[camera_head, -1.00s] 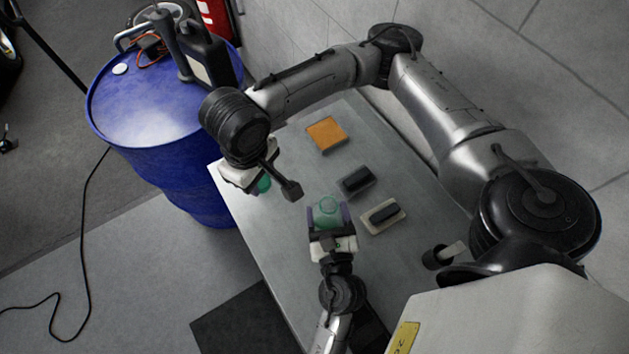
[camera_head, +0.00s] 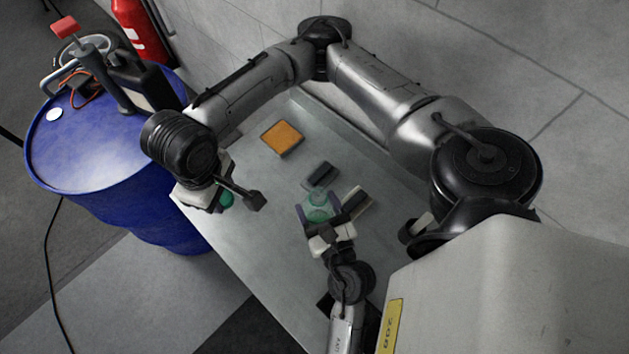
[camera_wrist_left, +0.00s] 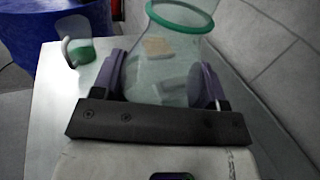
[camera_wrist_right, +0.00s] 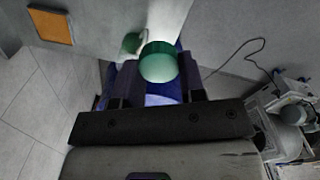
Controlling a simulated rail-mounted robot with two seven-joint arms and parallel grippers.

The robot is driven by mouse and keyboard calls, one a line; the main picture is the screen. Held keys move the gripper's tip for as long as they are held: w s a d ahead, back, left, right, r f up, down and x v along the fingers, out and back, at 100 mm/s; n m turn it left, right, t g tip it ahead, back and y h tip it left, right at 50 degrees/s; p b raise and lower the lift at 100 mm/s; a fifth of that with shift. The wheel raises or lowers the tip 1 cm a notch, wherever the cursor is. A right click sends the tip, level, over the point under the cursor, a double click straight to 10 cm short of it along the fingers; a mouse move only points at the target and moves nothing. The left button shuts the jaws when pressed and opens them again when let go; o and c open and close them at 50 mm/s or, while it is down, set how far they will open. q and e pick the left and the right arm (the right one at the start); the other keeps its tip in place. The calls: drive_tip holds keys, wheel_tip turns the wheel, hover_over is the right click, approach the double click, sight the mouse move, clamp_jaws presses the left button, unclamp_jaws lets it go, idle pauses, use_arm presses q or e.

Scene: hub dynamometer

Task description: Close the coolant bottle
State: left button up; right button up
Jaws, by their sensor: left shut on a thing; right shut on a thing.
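My left gripper (camera_head: 318,212) is shut on a clear vessel with a green rim, which I take to be the coolant bottle (camera_wrist_left: 165,65). The bottle stands between the fingers, and its body shows see-through in the left wrist view. My right gripper (camera_head: 215,200) is apart from it, over the table's left edge by the blue drum. In the right wrist view it is shut on a rounded green thing (camera_wrist_right: 158,65), likely the cap. In the head view a little green (camera_head: 227,200) shows beside that gripper, mostly hidden by it.
An orange pad (camera_head: 282,138), a dark block (camera_head: 320,176) and a tan-edged block (camera_head: 357,203) lie on the grey table (camera_head: 255,250). A blue drum (camera_head: 95,150) bearing a black jug (camera_head: 148,88) stands at left. A pale container with green (camera_wrist_left: 78,50) shows in the left wrist view.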

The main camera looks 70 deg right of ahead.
idle(0.5)
use_arm(q)
drive_tip(key=o, duration=0.3)
drive_tip(key=c, duration=0.6)
